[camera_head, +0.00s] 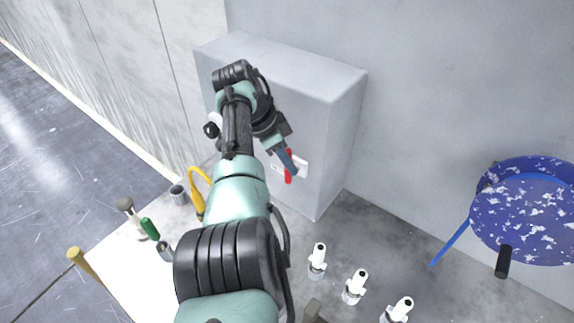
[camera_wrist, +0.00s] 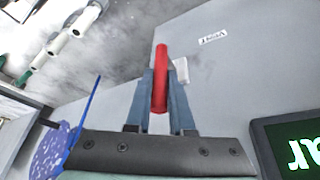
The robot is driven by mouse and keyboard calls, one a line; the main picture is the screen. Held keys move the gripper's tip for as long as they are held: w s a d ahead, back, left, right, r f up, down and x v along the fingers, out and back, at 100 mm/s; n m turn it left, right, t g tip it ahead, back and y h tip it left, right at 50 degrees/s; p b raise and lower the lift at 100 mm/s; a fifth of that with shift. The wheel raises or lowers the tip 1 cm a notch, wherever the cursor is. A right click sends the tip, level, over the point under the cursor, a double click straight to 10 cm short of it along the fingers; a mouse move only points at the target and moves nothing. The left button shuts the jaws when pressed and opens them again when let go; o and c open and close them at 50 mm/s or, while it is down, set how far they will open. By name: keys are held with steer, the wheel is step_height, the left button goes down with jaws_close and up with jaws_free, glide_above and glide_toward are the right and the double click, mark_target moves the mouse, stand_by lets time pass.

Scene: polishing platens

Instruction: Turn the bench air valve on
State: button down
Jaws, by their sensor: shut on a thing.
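The air valve's red lever handle (camera_head: 288,166) is on the front face of the grey box (camera_head: 345,110), beside a small white plate (camera_head: 301,166). In the wrist view the red handle (camera_wrist: 160,75) stands between the two blue-grey fingers, and a white label (camera_wrist: 212,37) shows on the grey face. My gripper (camera_head: 291,163) is shut on the red handle; it also shows in the wrist view (camera_wrist: 160,88). The valve's body behind the handle is mostly hidden.
Several white bottles (camera_head: 317,260) stand on the bench in front of the box. A blue speckled disc (camera_head: 530,212) is at the right. A yellow hose (camera_head: 199,190), a green-handled tool (camera_head: 149,229) and metal cups (camera_head: 178,194) are at the left.

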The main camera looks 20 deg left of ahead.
stand_by(0.3)
steer(key=c, duration=0.8)
jaws_free()
steer(key=b+v, duration=0.2)
steer(key=v, duration=1.1)
steer(key=shift+f+b, duration=0.1)
steer(key=shift+b, duration=0.3)
